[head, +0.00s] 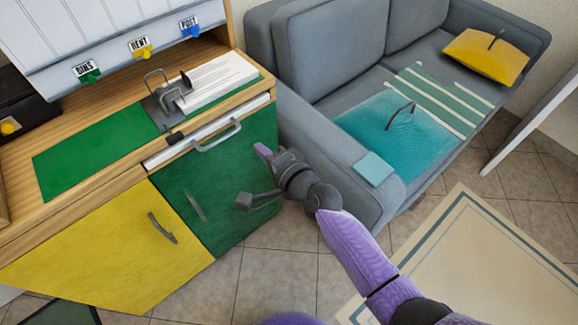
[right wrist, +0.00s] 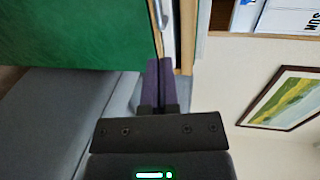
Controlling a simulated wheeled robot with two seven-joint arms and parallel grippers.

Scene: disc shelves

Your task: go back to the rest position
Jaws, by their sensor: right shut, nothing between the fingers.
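My right gripper (head: 263,151) is in front of the right edge of the green cabinet door (head: 225,185), beside the sofa's arm. Its purple fingers (right wrist: 159,83) show close together in the right wrist view, shut with nothing between them. In that view the fingertips point toward the edge of the green front and a pale handle; I cannot tell if they touch. My right arm reaches in from the lower right of the head view. My left gripper does not show.
A grey sofa (head: 330,160) with a teal cover (head: 395,135) stands close right of the gripper. Tiled floor (head: 275,280) lies open below.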

